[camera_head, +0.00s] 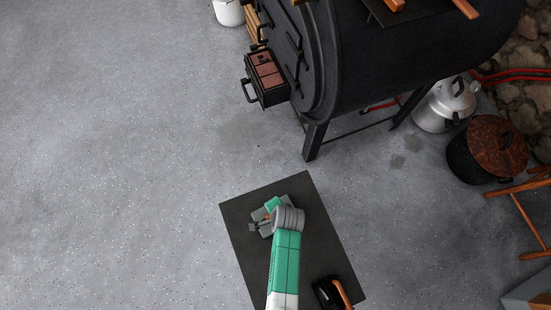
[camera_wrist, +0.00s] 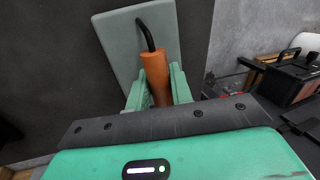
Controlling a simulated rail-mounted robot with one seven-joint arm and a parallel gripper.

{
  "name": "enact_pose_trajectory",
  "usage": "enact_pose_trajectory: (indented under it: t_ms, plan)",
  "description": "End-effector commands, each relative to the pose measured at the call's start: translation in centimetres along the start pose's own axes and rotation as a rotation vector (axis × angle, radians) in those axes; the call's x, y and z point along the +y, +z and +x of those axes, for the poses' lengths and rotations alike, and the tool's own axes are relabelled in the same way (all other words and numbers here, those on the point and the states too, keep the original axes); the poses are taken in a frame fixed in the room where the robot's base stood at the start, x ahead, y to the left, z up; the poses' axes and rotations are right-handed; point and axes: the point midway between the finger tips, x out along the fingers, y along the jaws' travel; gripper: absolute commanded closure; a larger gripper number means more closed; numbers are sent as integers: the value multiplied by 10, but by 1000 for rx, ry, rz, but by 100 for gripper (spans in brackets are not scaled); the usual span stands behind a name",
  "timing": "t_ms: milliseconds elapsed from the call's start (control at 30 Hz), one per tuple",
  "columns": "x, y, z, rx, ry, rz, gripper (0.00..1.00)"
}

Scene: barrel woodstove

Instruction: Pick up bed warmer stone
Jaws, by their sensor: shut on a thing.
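The bed warmer stone (camera_wrist: 118,42) is a flat grey-green slab with a bent black wire bail and an orange-brown wooden grip (camera_wrist: 155,68). In the wrist view my gripper (camera_wrist: 157,88) is shut on this grip, with one green finger on each side. In the head view the stone (camera_head: 259,215) shows partly at the end of my arm, over the dark mat (camera_head: 240,212). My gripper and arm hide much of it there. I cannot tell whether the slab touches the mat.
A black barrel stove (camera_head: 400,55) on legs stands beyond the mat, with an open ash drawer (camera_head: 266,78) at its left. A black object with a wooden handle (camera_head: 328,293) lies at the mat's lower right. The left floor is clear.

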Motion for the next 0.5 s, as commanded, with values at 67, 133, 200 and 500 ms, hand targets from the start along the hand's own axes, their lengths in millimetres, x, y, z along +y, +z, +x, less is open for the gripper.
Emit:
enact_pose_trajectory:
  t_ms: [67,133,200,500]
  plan:
    - [0,-1,0,2,0,-1,100]
    - [0,-1,0,1,1,-1,100]
    - [0,0,-1,1,1,-1,100]
    - [-7,-1,-22,2,-2,0,100]
